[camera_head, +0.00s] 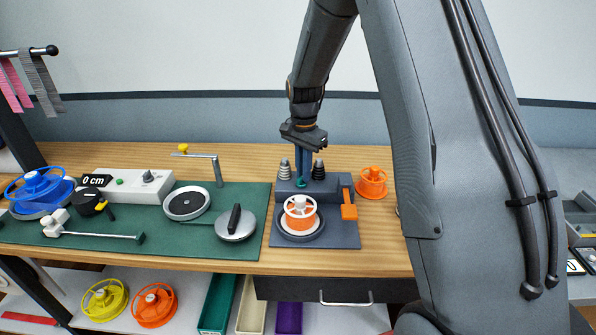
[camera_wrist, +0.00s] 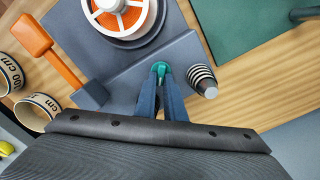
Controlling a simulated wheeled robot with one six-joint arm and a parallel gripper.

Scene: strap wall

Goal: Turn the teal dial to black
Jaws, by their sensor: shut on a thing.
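The teal dial (camera_head: 300,183) sits on the grey block of the station in the head view, between two cone-shaped pegs. It also shows in the wrist view (camera_wrist: 161,70) as a small knob at the fingertips. My gripper (camera_head: 302,178) points straight down with its two blue fingers closed on the dial; the wrist view shows the fingers (camera_wrist: 161,84) meeting it. One peg (camera_head: 284,169) is pale and striped, and the other (camera_head: 319,170) looks black. Which way the dial points cannot be told, as the fingers cover much of it.
An orange-and-white spool (camera_head: 299,207) sits on the station's round plate in front of the dial. An orange lever (camera_head: 348,204) stands at the right. An orange spool (camera_head: 371,181) stands behind it on the table. A green mat (camera_head: 110,240) with instruments lies left.

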